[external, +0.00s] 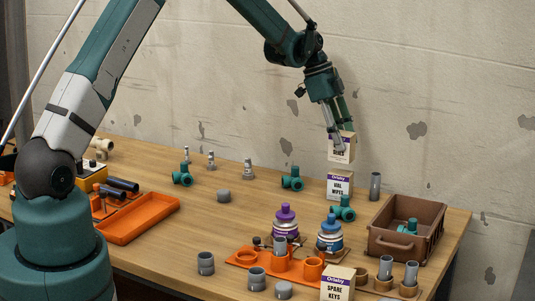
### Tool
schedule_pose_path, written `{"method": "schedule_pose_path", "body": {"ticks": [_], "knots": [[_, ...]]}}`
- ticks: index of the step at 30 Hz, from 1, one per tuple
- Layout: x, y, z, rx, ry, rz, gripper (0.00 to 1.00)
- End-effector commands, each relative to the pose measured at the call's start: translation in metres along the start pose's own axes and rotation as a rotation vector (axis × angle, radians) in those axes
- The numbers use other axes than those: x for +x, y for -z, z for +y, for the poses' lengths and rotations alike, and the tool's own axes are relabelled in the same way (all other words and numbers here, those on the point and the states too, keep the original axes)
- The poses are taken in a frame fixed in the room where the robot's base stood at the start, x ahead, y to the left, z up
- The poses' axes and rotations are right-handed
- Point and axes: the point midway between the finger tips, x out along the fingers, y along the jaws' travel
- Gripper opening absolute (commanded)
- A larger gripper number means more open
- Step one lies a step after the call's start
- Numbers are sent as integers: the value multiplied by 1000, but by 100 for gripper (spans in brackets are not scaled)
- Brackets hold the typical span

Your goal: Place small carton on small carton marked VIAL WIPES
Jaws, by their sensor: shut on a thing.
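My gripper (338,143) is shut on a small cream carton (341,154) with a purple band; its label is partly covered by the fingers. The held carton is upright, directly above the small carton marked VIAL WIPES (340,188), which stands on the table near the back. In this view the held carton's lower edge is very close to the top of the VIAL WIPES carton.
A grey pipe (375,186) stands just right of the cartons, and green fittings (292,180) lie near. A brown crate (405,230) is at the right. Purple and blue bottles (329,238), an orange rack (275,262) and a SPARE KEYS carton (338,284) stand in front.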

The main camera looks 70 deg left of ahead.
Motion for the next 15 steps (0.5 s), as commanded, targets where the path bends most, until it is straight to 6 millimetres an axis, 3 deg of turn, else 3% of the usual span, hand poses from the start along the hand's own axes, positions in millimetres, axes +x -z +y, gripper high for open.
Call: {"method": "schedule_pose_path", "body": {"ticks": [8,15], "knots": [[2,-1,0,0,0,0,17],[24,-10,0,0,0,0,17]]}}
